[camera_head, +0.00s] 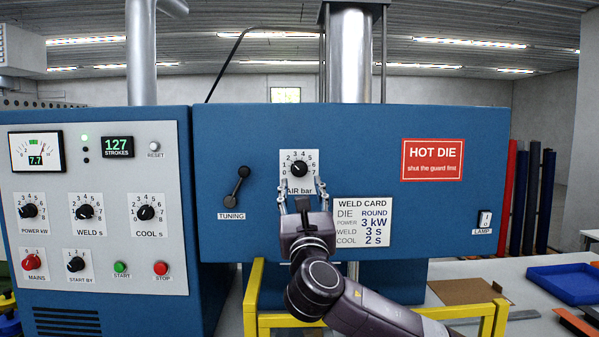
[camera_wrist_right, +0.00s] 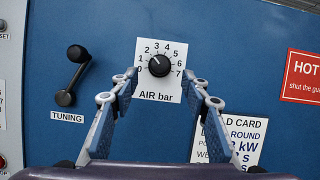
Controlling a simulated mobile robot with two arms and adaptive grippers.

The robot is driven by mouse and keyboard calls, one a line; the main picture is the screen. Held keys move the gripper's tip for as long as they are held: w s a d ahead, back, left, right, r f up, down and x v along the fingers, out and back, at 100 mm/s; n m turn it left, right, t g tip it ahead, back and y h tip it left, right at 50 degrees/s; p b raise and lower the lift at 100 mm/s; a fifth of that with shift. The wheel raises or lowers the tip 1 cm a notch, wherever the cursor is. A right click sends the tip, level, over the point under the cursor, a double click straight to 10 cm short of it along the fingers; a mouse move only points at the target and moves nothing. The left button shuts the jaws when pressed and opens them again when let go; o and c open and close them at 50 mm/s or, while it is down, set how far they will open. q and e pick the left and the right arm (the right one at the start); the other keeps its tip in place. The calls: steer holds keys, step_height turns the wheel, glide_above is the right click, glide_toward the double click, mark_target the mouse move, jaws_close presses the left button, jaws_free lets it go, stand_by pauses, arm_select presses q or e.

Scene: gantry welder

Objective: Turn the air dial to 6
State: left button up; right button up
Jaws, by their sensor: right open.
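The air dial (camera_head: 299,169) is a black round knob on a white plate marked 0 to 7 and "AIR bar", on the blue machine front. It also shows in the right wrist view (camera_wrist_right: 159,66). Its white mark seems to point up and left, near 2, but is too small to read exactly. My right gripper (camera_head: 302,187) is open and empty in front of the plate's lower part. In the right wrist view its two fingers (camera_wrist_right: 161,84) reach up on either side of the dial, apart from it. My left gripper is not in view.
A black tuning lever (camera_head: 238,186) is left of the dial. A weld card (camera_head: 362,222) is below right, partly behind my right finger in the wrist view. A yellow frame (camera_head: 254,300) stands below. The control panel (camera_head: 95,205) with other dials is at left.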

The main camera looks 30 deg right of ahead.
mark_target(299, 171)
steer(key=x, duration=0.2)
steer(key=p+x, duration=0.1)
steer(key=shift+w+d+r, duration=0.1)
steer(key=shift+w+r, duration=0.05)
steer(key=shift+r, duration=0.4)
steer(key=shift+w+d+p, duration=0.45)
steer(key=shift+w+d, duration=0.05)
steer(key=shift+w, duration=0.35)
steer(key=shift+w+r, duration=0.1)
steer(key=shift+c, duration=0.8)
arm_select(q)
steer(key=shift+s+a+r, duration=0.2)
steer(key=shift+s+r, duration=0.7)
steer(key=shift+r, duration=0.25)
arm_select(e)
steer(key=c, duration=1)
